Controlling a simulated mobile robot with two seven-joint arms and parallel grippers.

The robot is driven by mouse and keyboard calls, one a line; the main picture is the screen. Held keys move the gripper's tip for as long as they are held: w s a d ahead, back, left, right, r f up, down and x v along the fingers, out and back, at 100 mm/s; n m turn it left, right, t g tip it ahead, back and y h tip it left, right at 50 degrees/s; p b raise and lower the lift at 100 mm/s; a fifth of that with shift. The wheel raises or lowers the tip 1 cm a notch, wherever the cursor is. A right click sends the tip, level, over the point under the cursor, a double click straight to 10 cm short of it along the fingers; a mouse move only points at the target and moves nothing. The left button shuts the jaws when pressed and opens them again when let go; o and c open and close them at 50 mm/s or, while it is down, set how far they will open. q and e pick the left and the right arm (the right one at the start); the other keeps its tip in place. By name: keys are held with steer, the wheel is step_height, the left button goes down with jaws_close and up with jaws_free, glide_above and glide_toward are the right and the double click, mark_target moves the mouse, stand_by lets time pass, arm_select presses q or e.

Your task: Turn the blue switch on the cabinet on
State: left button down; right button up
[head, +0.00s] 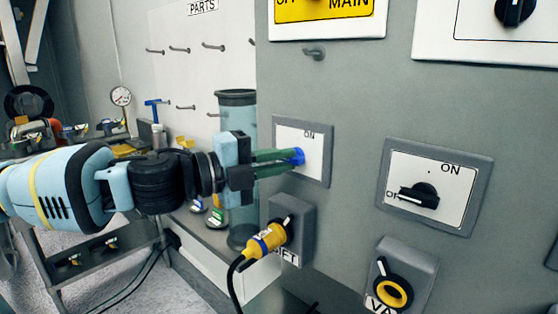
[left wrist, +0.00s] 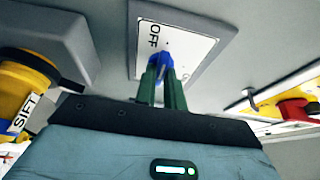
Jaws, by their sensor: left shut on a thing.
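The blue switch (head: 298,156) is on a white plate (head: 315,160) with a grey frame on the cabinet front. "ON" shows at the top of that plate in the head view. My left gripper (head: 290,157) reaches in from the left, its green fingers shut on the blue switch. In the left wrist view the blue switch (left wrist: 160,67) sits between the fingertips, beside the printed "OFF". The fingers partly cover the switch, so its exact angle is hard to tell. My right gripper is not in view.
A black switch (head: 419,196) is on another plate to the right. Below are a yellow plug (head: 264,242) with a black cable and a yellow-ringed socket (head: 393,291). A clear blue-tinted cylinder (head: 243,215) stands behind my left gripper. A pegboard (head: 205,65) is further back.

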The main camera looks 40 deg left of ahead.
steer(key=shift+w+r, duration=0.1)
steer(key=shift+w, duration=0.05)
arm_select(q)
steer(key=m+y+p, duration=0.1)
steer(key=m+y, duration=0.1)
steer(key=m, duration=0.2)
steer(key=r+m+g+y+p, duration=0.1)
steer(key=m+y, duration=0.1)
steer(key=m, duration=0.3)
steer(key=m+g+y+p, duration=0.1)
steer(key=m+y+p, duration=0.1)
steer(key=m+y, duration=0.1)
steer(key=shift+d+r+m, duration=0.15)
steer(key=shift+d+m, duration=0.25)
steer(key=shift+m, duration=0.3)
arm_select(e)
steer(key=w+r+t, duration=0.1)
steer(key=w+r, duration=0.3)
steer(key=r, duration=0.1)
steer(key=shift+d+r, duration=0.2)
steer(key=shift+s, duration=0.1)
